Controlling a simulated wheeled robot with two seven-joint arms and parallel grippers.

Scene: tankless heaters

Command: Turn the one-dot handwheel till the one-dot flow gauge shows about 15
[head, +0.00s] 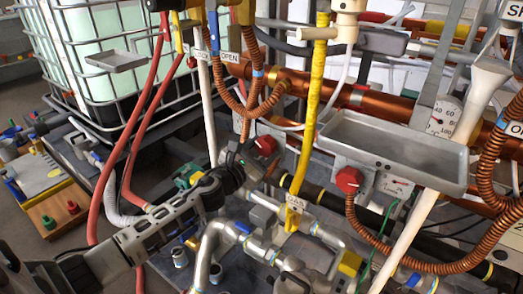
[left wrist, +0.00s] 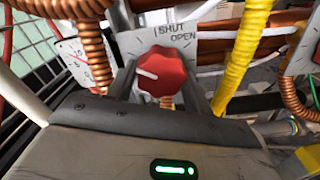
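A red handwheel (head: 266,145) sits on a grey plate left of centre. In the left wrist view the handwheel (left wrist: 162,72) has a white pointer line pointing left, under the words SHUT and OPEN. My left gripper (head: 252,158) reaches it from the lower left, one finger on each side of the wheel. I cannot tell whether the fingers press on it. A gauge (left wrist: 76,60) shows partly at left in the wrist view, behind a copper coil; its reading is unclear. My right gripper is not seen.
A yellow pipe (head: 315,95) hangs just right of the left gripper. A grey tray (head: 395,150) juts out at right. Silver pipes (head: 215,240) lie below. Red hoses (head: 110,180) pass close to my left arm. A caged tank (head: 100,45) stands behind left.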

